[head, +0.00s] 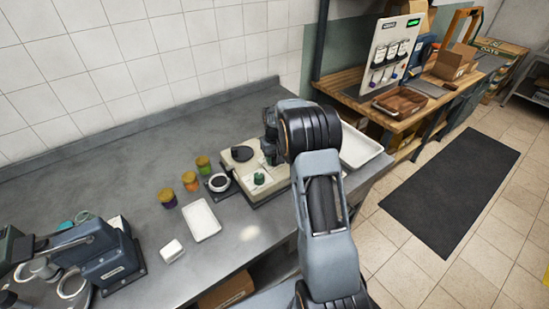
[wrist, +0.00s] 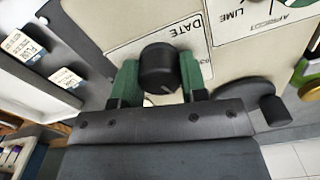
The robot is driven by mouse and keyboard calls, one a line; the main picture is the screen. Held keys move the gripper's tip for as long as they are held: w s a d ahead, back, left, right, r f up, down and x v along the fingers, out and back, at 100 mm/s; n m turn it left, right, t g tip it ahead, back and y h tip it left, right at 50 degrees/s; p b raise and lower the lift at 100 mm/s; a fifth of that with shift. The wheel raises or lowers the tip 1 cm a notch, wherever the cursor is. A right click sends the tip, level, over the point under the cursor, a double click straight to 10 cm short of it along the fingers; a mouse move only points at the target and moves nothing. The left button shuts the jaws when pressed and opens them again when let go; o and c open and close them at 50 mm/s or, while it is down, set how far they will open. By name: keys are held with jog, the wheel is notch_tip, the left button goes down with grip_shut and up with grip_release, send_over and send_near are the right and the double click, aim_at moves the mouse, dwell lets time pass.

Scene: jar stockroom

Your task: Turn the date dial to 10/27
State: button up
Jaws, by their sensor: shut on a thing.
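The date dial is a round black knob (wrist: 159,68) with a short white line on its face, on a cream panel under a plate (wrist: 198,28) reading DATE, upside down in the wrist view. The line points toward the bottom of the picture, slightly right. My gripper (wrist: 160,84) is shut on the knob, with one green finger on either side. The date figures are mostly hidden by the knob and fingers, so the setting cannot be read. In the head view, the cream machine (head: 262,187) stands on the counter and my arm hides the dial.
A black disc (wrist: 240,90) with a handle is beside the right finger. In the head view, several small jars (head: 190,181), a white tray (head: 201,219) and a small white block (head: 172,250) stand left of the machine. Another white tray (head: 358,146) is right of my arm.

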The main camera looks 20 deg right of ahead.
aim_at(275, 156)
jog(key=shift+m, duration=0.3)
jog(key=m+b, duration=0.1)
jog(key=m, duration=0.2)
jog(key=shift+m+b, duration=0.5)
jog(key=shift+m, duration=1.5)
jog(key=o, duration=0.9)
notch_tip(275, 156, up, 14)
jog(key=shift+f+b, duration=0.1)
jog(key=shift+b, duration=0.4)
